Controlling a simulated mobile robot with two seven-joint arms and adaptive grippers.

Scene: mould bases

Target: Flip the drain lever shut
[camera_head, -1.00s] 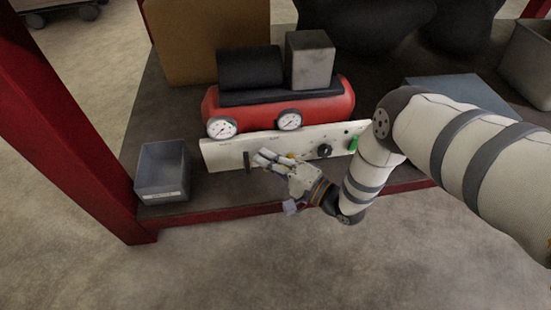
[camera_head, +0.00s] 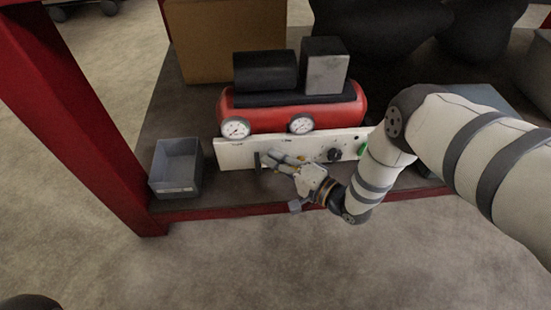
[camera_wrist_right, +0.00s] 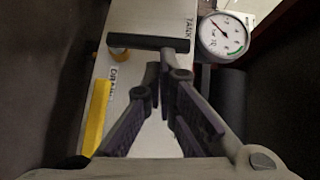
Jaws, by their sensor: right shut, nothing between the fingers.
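The white panel (camera_head: 235,153) is fixed along the front of the red compressor tank (camera_head: 335,108). In the right wrist view a yellow lever (camera_wrist_right: 97,117) lies beside a label that seems to read DRAIN. A black bar handle (camera_wrist_right: 148,43) is by the TANK label, and also shows in the head view (camera_head: 257,161). My right gripper (camera_head: 275,158) is in front of the panel, just right of that black handle. In the wrist view its fingers (camera_wrist_right: 163,78) are shut and empty, below the black handle and right of the yellow lever. I cannot tell whether they touch anything. The left gripper is not in view.
Two gauges (camera_head: 236,128) sit above the panel. A black knob (camera_head: 334,155) and a green part (camera_head: 363,146) are on its right. A grey bin (camera_head: 161,180) stands left of the panel. The red post (camera_head: 85,120) and the shelf's front edge (camera_head: 230,209) bound the space.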

